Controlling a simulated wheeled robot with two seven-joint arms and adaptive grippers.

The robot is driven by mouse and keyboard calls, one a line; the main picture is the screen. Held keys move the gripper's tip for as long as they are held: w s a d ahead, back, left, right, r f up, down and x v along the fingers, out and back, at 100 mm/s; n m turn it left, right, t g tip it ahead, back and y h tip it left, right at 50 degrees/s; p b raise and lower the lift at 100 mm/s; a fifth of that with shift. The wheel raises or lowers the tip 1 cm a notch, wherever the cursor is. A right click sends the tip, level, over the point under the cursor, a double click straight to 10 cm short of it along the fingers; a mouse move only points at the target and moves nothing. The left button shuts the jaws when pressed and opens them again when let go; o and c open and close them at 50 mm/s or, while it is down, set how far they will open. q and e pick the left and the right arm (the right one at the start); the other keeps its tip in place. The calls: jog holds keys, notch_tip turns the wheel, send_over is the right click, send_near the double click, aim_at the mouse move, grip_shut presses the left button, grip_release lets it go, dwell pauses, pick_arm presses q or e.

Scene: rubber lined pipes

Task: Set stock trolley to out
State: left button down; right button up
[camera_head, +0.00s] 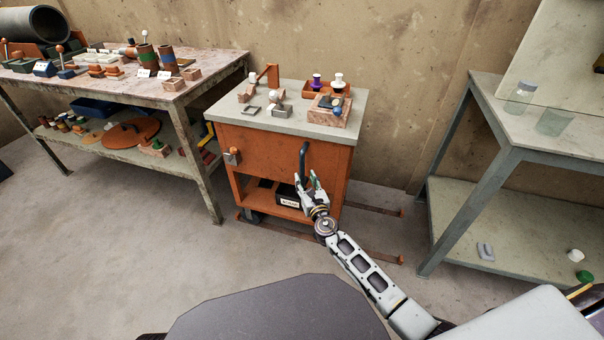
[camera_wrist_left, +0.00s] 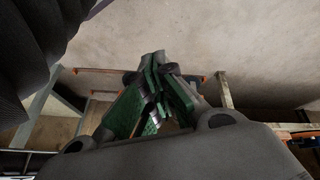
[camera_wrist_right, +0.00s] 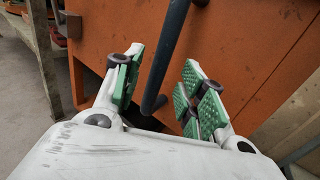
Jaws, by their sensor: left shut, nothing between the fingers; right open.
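The stock trolley (camera_head: 262,150) is an orange cabinet with a grey top, standing against the wall between two tables. A dark vertical bar handle (camera_head: 303,157) is on its front, toward the right side. My right gripper (camera_head: 311,178) is open at the lower part of the handle. In the right wrist view the handle (camera_wrist_right: 166,60) runs between the two spread green-padded fingers of my right gripper (camera_wrist_right: 165,85), with gaps visible. My left gripper (camera_wrist_left: 157,75) is shut and empty, seen only in the left wrist view.
Two rusty floor rails (camera_head: 345,243) run out right from under the trolley. Small parts and a wooden tray (camera_head: 329,112) sit on its top. A cluttered workbench (camera_head: 120,80) stands left; a grey-green table (camera_head: 520,125) stands right. Floor between trolley and right table is mostly clear.

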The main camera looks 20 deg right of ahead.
aim_at(303, 174)
jog(key=shift+w, duration=0.85)
jog(key=shift+w+b, duration=0.4)
jog(key=shift+w, duration=1.3)
pick_arm(q)
jog(key=x, duration=0.3)
jog(key=shift+s+f, duration=0.1)
jog(key=shift+s, duration=0.2)
pick_arm(e)
jog(key=shift+c, duration=0.6)
grip_shut()
